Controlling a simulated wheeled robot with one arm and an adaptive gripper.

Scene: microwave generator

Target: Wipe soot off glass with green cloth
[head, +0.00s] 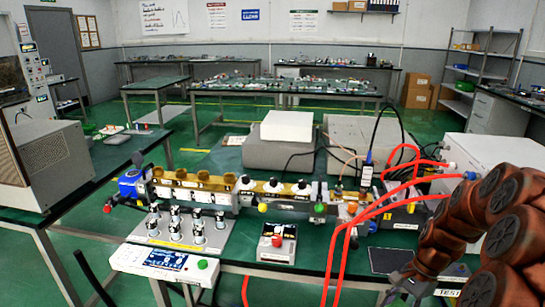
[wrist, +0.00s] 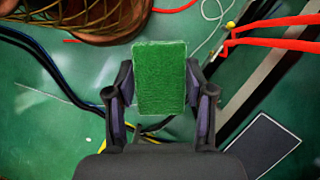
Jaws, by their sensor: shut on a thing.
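A green cloth pad (wrist: 160,78) sits between the two fingers of my gripper (wrist: 158,92) in the wrist view. The fingers are shut on its sides, and the pad is held upright in front of the palm. In the head view my gripper (head: 408,286) is low at the lower right, near the front of the green bench, and the cloth cannot be made out there. A dark flat panel with a pale edge (wrist: 262,146) lies to the right of my gripper in the wrist view. I cannot tell whether it is the glass, and no soot is clear.
The microwave waveguide bench (head: 200,190) crosses the green table. Red hoses (head: 345,235) arch down in front of my arm. A control box with a screen (head: 165,263) stands at front left. Cables (wrist: 60,75) run over the surface left of my gripper.

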